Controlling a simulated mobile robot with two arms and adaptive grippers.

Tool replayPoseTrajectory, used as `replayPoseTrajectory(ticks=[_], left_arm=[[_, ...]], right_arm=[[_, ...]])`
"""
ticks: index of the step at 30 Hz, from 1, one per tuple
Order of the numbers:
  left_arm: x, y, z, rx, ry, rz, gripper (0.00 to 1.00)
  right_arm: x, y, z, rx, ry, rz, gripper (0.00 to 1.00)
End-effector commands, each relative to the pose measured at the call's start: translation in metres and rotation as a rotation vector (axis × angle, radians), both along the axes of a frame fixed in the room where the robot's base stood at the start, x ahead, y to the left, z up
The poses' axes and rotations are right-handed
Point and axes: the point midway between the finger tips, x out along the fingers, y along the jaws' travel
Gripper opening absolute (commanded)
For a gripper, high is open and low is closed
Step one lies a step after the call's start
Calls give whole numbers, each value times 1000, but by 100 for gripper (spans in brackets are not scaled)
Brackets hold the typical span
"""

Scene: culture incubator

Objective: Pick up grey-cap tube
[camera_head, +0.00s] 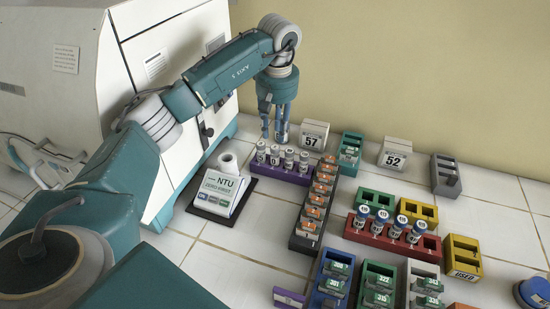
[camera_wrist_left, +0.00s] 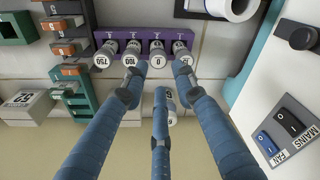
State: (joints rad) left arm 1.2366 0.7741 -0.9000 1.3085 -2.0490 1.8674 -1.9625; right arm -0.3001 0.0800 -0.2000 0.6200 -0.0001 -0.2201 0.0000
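Several tubes with pale grey caps stand in a row in the purple rack (camera_head: 284,174); one is this grey-cap tube (camera_head: 275,155). The row also shows in the left wrist view, with a grey-cap tube (camera_wrist_left: 156,53) near the middle. My left gripper (camera_head: 274,139) is above and behind the rack, near the row's left end. Its blue fingers (camera_wrist_left: 160,80) are spread apart, with none visibly closed on a tube in the row. Another pale cylinder (camera_wrist_left: 171,115) is partly hidden by the middle finger; I cannot tell whether it is touched. My right gripper is not in view.
A long rack of orange-marked items (camera_head: 309,222) adjoins the purple rack's right side. A white labelled device (camera_head: 221,190) stands in front. A red rack (camera_head: 385,241) with blue-cap tubes is farther right. Box 57 (camera_head: 314,135) stands behind, and the incubator (camera_head: 165,50) is left.

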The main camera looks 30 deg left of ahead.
Motion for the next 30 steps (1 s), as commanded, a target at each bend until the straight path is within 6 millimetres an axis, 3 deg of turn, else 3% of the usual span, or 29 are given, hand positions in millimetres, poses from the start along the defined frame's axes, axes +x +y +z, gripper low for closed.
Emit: replayPoseTrajectory(ticks=[5,12,21,26,30], left_arm=[[0,0,-14,0,3,1,28],[3,2,-48,-1,1,1,28],[4,2,-55,-1,-2,1,28],[4,2,-55,-1,-1,1,0],[4,3,-55,-1,-2,1,0]], right_arm=[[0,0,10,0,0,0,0],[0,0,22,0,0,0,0],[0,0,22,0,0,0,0],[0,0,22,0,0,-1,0],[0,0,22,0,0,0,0]])
